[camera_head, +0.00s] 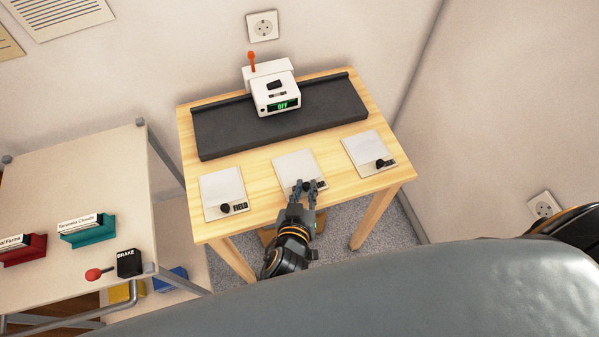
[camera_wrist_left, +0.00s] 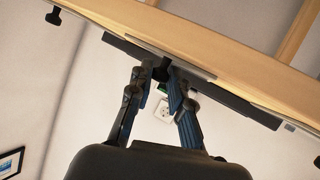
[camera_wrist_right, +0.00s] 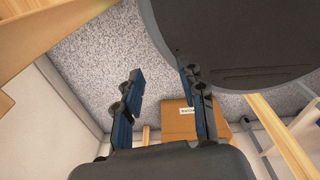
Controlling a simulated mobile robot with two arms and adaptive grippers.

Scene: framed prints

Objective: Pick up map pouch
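I cannot pick out a map pouch in any view. Three pale square panels, each with a black knob and a small label, lie along the front of the wooden table: the left panel (camera_head: 222,188), the middle panel (camera_head: 295,166) and the right panel (camera_head: 366,149). The left label seems to read FIELD; the others are too small or partly hidden. My left gripper (camera_head: 305,184) is at the front of the middle panel. Its fingers are apart, with a black knob (camera_wrist_left: 161,69) between or just beyond the tips; contact is unclear. My right gripper (camera_wrist_right: 163,78) is open and empty, low above the floor.
A white device (camera_head: 272,90) showing OFF, with an orange lever, stands on a dark strip (camera_head: 225,132) at the table's back. A cart (camera_head: 75,180) with red and teal card holders stands left. A labelled brown box (camera_wrist_right: 178,120) is on the carpet.

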